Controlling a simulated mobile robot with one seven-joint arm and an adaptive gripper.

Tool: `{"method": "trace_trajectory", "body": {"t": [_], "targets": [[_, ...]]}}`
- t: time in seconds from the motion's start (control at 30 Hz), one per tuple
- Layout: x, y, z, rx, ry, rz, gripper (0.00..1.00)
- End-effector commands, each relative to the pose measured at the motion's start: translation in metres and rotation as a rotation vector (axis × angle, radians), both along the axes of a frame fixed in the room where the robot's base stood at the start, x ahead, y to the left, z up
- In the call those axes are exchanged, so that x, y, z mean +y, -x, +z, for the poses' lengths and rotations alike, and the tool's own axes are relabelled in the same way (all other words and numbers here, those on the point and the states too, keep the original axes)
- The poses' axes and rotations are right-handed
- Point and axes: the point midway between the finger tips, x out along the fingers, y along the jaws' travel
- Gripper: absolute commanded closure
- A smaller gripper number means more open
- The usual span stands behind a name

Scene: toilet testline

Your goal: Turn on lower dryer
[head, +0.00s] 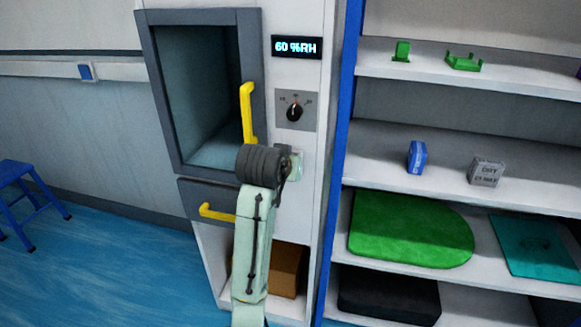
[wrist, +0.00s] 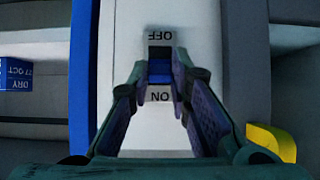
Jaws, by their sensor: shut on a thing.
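The dryer is a white cabinet (head: 318,40) with a dark-framed upper chamber and a lit display (head: 297,47) reading 60 %RH. In the wrist view a rocker switch (wrist: 160,70) with a blue face sits on its white panel (wrist: 190,28). The labels OFF and ON appear upside down, OFF above the switch and ON below it in the picture. My gripper (wrist: 160,62) is at the switch, its two fingertips shut on it from left and right. In the head view my arm and gripper (head: 291,165) hide most of the switch area below the dial (head: 295,112).
The blue-framed shelf (head: 450,75) on the right holds a blue box (head: 417,157), a grey box (head: 486,172) and green parts. A blue stool (head: 22,185) stands far left.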

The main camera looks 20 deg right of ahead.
Motion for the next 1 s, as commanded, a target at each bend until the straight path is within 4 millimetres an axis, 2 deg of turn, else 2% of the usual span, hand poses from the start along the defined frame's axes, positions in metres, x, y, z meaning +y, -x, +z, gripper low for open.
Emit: {"method": "trace_trajectory", "body": {"t": [0.23,0.27,0.53,0.87,1.0], "targets": [[0.0,-0.0001,-0.0008,0.002,-0.001,0.0,1.0],[0.0,-0.0001,-0.0008,0.002,-0.001,0.0,0.81],[-0.0001,-0.0001,-0.0005,0.0,0.0,0.0,0.63],[0.0004,0.0007,0.0008,-0.001,0.001,0.0,0.62],[0.0062,0.0086,0.009,-0.004,0.002,0.001,0.62]]}}
